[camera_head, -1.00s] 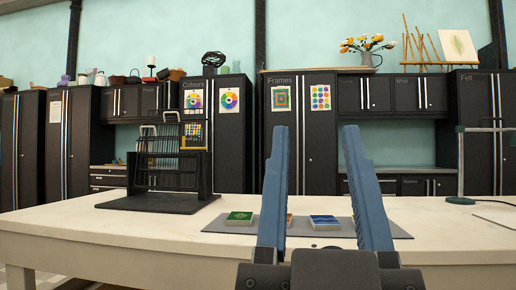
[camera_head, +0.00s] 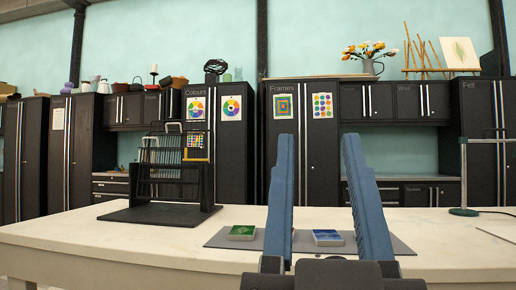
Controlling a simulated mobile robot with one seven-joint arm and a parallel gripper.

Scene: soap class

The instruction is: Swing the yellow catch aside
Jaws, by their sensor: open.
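My gripper (camera_head: 317,140) is in front of the camera, its two blue fingers upright, wide apart and with nothing between them. It is on the near side of the pale table (camera_head: 90,240). I cannot clearly make out a yellow catch. A black rack (camera_head: 205,190) on a dark base stands on the table to the left of my gripper. A small yellow-edged panel with coloured squares (camera_head: 195,147) shows at the rack's upper right; I cannot tell whether it is part of the rack or behind it.
A grey mat (camera_head: 400,247) lies behind my fingers, with a green soap-like block (camera_head: 242,232) and a blue one (camera_head: 327,237). A green-based stand (camera_head: 463,211) is at the right. Dark cabinets (camera_head: 310,160) line the back wall. The table's left front is clear.

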